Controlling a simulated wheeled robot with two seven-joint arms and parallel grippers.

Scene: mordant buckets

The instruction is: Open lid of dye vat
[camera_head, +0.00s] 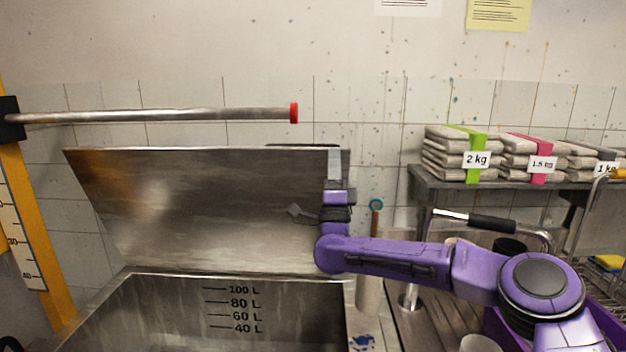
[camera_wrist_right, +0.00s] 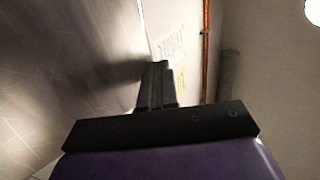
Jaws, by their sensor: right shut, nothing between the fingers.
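The dye vat (camera_head: 235,315) is a steel tank at the bottom left of the head view, with litre marks on its inner wall. Its steel lid (camera_head: 200,205) stands raised at the back rim, leaning back, so the vat is open. My right gripper (camera_head: 293,211) is in front of the lid's inner face near its right edge, shut and empty. In the right wrist view the shut fingers (camera_wrist_right: 157,82) point along the lid's metal face (camera_wrist_right: 75,70); I cannot tell whether they touch it. My left gripper is not in view.
A steel bar with a red end (camera_head: 200,115) sticks out above the lid from a yellow post (camera_head: 35,230). A shelf (camera_head: 425,180) with stacked labelled bags (camera_head: 460,150) stands at the right. A tap (camera_head: 490,222) is below it.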

